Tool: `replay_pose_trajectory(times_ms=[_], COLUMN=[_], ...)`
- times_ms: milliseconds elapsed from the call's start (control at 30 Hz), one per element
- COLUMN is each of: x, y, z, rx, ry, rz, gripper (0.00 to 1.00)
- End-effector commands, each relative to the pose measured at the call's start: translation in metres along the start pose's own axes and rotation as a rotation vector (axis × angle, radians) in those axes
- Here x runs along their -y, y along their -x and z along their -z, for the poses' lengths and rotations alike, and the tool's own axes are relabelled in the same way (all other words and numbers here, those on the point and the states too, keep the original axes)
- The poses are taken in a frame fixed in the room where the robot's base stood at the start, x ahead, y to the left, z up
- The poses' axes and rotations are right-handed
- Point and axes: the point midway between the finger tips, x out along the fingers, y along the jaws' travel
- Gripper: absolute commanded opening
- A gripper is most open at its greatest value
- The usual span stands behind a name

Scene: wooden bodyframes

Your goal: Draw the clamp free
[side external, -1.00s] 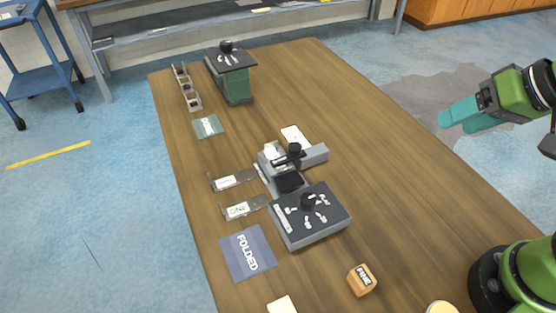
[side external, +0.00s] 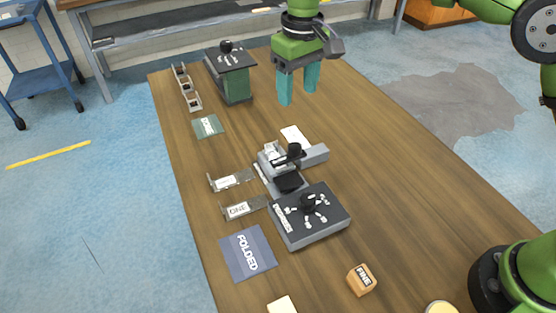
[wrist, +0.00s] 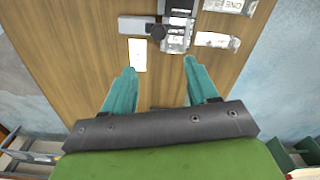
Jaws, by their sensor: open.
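A grey fixture (side external: 283,182) stands mid-table, with a grey block (side external: 314,155) at its right and a black-knobbed part (side external: 294,150) across its top. That black knob looks like the clamp's handle, though I cannot tell the clamp's exact outline. The fixture also shows at the top of the wrist view (wrist: 177,38), with the black knob (wrist: 157,31) at its side. My gripper (side external: 299,93) hangs fingers down, open and empty, above the table behind the fixture and well apart from it. In the wrist view its teal fingers (wrist: 160,66) are spread with bare wood between them.
A dark-topped box with a knob (side external: 330,214) adjoins the fixture's front. Clear labelled plates (side external: 238,210) lie left of it, beside a blue FOLDED mat (side external: 247,253). A white card (side external: 295,136) lies behind. A green stand (side external: 237,85) is at the far end. The table's right side is clear.

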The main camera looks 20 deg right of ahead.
Motion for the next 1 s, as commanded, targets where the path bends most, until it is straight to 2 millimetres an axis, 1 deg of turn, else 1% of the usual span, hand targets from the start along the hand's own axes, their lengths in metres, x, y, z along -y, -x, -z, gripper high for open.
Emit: replay_pose_trajectory(times_ms=[33,100,167,267,367,800,900,1000], x=[-0.001,-0.002,-0.002,-0.002,-0.002,-0.003,-0.003,-0.003], y=[0.008,0.02,0.02,0.013,-0.001,-0.096,-0.115,-0.13], z=[0.004,0.005,0.001,-0.001,-0.002,-0.004,-0.004,-0.004], rx=[-0.006,-0.01,0.007,0.019,0.02,0.019,0.019,0.018], ry=[-0.003,-0.003,-0.003,0.003,0.005,0.002,0.002,0.001], rz=[-0.002,-0.005,-0.006,-0.004,-0.003,-0.002,-0.003,-0.002], gripper=[0.58,0.58,0.58,0.58,0.58,0.58,0.58,0.58])
